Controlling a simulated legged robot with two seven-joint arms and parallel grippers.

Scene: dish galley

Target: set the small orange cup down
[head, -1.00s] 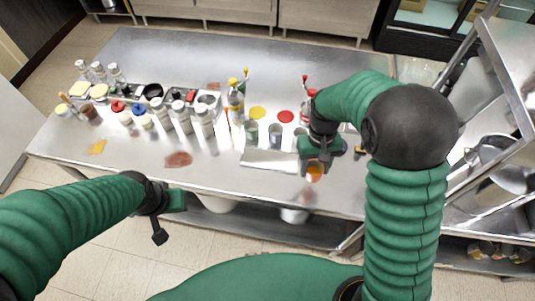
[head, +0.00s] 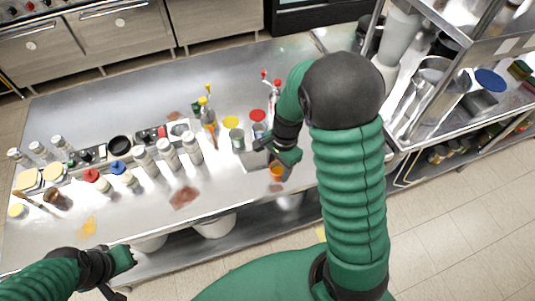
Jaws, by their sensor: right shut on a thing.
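The small orange cup (head: 277,173) is near the front edge of the steel counter (head: 110,205). My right gripper (head: 282,162) is shut on it, and the fingers hide part of the cup. I cannot tell whether its base touches the counter. My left gripper (head: 120,275) is at the lower left, in front of the counter and away from the cup. Whether its jaws are open is not clear.
Two glasses (head: 237,140) stand behind the cup, near the yellow (head: 231,122) and red (head: 258,115) discs. Several white-bodied bottles (head: 168,154) stand to the left. A steel rack (head: 450,70) is at the right.

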